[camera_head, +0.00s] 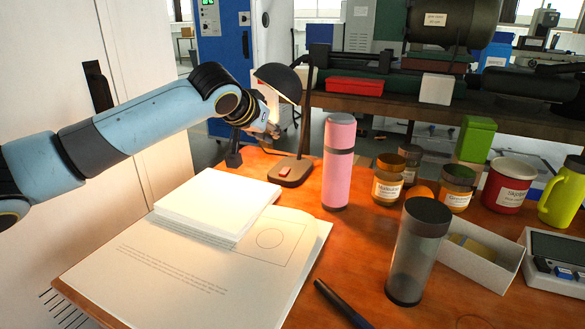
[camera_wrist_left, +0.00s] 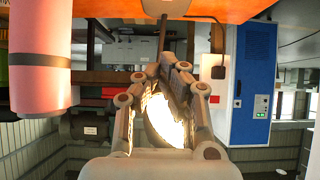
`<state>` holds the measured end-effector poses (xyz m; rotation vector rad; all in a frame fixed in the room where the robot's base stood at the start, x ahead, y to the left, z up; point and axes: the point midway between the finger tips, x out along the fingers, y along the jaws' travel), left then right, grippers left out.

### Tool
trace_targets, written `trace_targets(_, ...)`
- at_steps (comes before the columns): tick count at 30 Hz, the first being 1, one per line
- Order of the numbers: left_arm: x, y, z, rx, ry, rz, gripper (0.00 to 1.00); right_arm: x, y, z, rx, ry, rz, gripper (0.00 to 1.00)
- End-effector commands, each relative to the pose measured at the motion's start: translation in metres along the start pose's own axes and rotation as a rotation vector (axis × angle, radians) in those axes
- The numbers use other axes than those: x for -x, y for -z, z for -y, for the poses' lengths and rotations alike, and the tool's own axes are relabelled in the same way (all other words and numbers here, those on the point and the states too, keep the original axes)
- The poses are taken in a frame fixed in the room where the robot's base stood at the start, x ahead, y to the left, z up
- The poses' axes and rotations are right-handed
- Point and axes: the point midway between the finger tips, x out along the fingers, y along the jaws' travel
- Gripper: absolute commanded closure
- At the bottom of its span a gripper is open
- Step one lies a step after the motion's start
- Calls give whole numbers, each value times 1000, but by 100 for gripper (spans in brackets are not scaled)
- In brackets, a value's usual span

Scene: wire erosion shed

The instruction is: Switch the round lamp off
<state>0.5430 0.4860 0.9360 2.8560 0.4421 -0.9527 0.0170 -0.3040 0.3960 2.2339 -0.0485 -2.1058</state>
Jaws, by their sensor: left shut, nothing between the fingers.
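The round lamp (camera_head: 279,80) has a dark domed shade on a thin stem, with a brown base (camera_head: 288,175) on the wooden table. Its shade is lit inside, and the bright glow shows between my fingers in the left wrist view (camera_wrist_left: 164,118). A small red switch (camera_head: 285,171) sits on top of the base. My left gripper (camera_head: 272,131) is shut and empty, left of the stem, below the shade and above the base. Its fingertips meet in the left wrist view (camera_wrist_left: 168,66); whether they touch the lamp, I cannot tell. My right gripper is not in view.
A pink bottle (camera_head: 339,160) stands just right of the lamp base. A grey tumbler (camera_head: 418,250), jars (camera_head: 388,180) and a white tray (camera_head: 480,265) crowd the right side.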

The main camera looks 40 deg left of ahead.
Motion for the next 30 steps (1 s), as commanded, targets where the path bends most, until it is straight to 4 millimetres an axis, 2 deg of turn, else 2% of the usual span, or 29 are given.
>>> trace_targets(2, -7, -10, 0, -1, 1, 3, 100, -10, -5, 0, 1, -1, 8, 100)
trace_targets(8, -21, -10, 0, 4, 1, 3, 100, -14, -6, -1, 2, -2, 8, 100)
trace_targets(21, -110, -12, -1, 3, 0, 5, 100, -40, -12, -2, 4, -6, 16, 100)
trace_targets(24, -121, -25, 0, -1, 1, 7, 100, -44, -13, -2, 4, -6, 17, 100)
trace_targets(30, -133, -36, 0, -2, 0, 4, 100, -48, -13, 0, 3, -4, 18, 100)
